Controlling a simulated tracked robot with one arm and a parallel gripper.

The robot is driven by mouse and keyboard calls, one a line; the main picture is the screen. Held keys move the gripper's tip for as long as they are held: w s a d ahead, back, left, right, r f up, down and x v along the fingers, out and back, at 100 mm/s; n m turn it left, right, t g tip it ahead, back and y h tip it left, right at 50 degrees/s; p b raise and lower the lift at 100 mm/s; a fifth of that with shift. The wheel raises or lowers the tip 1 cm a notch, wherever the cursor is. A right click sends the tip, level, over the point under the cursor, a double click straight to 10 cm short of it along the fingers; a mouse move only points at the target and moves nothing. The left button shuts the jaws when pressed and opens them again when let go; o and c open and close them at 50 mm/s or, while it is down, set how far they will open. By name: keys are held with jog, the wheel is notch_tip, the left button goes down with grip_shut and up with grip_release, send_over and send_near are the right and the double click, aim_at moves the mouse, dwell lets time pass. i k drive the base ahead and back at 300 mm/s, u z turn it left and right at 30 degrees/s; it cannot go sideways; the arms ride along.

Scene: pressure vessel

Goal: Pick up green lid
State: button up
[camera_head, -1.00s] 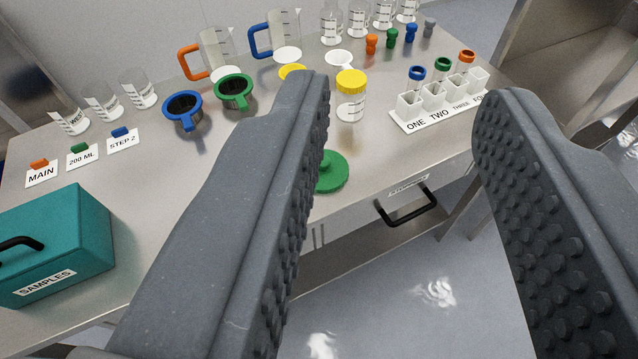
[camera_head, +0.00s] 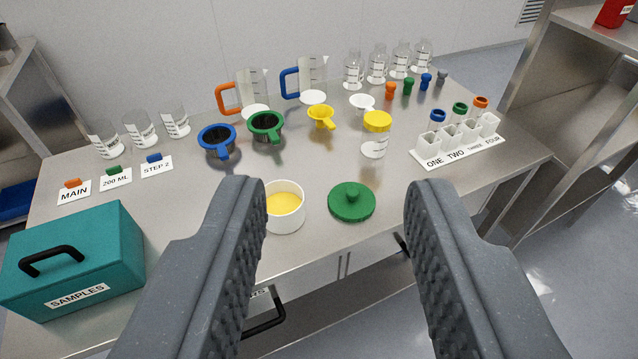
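The green lid (camera_head: 352,203) lies flat on the steel table with its round knob facing up, near the table's front edge. My gripper (camera_head: 335,190) is open and empty, its two ridged fingers spread wide. In the picture the lid shows between the fingertips, farther out than they are; nothing touches it. A white round container (camera_head: 285,207) with yellow contents stands just left of the lid, partly covered by my left finger.
A teal samples box (camera_head: 75,260) stands at the left front. A yellow-capped jar (camera_head: 376,135) stands behind the lid. A white rack (camera_head: 458,145) is at the right. Funnels, jugs and bottles line the back. A cabinet frame (camera_head: 560,110) rises at the right.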

aim_at(351, 202)
jog(key=u, duration=0.3)
jog(key=i, duration=0.95)
jog(key=z, duration=0.1)
